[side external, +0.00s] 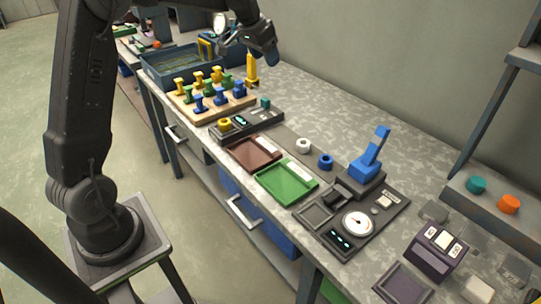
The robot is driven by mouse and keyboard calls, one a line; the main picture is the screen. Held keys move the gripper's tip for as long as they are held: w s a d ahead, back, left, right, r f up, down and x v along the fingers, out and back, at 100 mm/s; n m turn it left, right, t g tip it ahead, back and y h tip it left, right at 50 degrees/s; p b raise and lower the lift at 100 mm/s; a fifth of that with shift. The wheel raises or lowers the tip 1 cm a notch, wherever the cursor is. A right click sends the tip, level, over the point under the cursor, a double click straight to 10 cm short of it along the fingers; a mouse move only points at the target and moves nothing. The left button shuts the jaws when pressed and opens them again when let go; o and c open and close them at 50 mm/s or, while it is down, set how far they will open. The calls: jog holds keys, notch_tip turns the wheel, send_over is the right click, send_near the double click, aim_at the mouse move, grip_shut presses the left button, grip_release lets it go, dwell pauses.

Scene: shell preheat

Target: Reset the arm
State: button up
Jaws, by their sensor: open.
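My arm reaches in from the upper left. My gripper (268,52) is at the top middle, above the far part of the bench. It is open, and I see nothing held in it; its fingertips are small and dark. A yellow upright piece (252,70) stands just below and left of it; I cannot tell whether they touch. A wooden board (208,115) with several yellow, green and blue pegs lies nearer, to the left of the gripper.
A blue-grey bin (160,78) stands behind the board. A brown tray (250,156) and green tray (287,182) lie mid-bench. A blue lever device (368,160) and a dial gauge (357,223) stand to their right. A shelf (490,205) edges the right. Bare bench runs along the wall.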

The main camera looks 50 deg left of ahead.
jog(key=s+d+r, duration=0.3)
jog(key=s+d, duration=0.4)
jog(key=s, duration=0.1)
jog(key=s+d+r, duration=0.3)
jog(key=s+d, duration=0.5)
jog(key=s+d+f, duration=0.2)
jog(key=s, duration=0.5)
jog(key=s+d+f+t, duration=0.1)
jog(key=s+d+f, duration=0.2)
jog(key=s, duration=0.5)
jog(key=shift+s, duration=0.2)
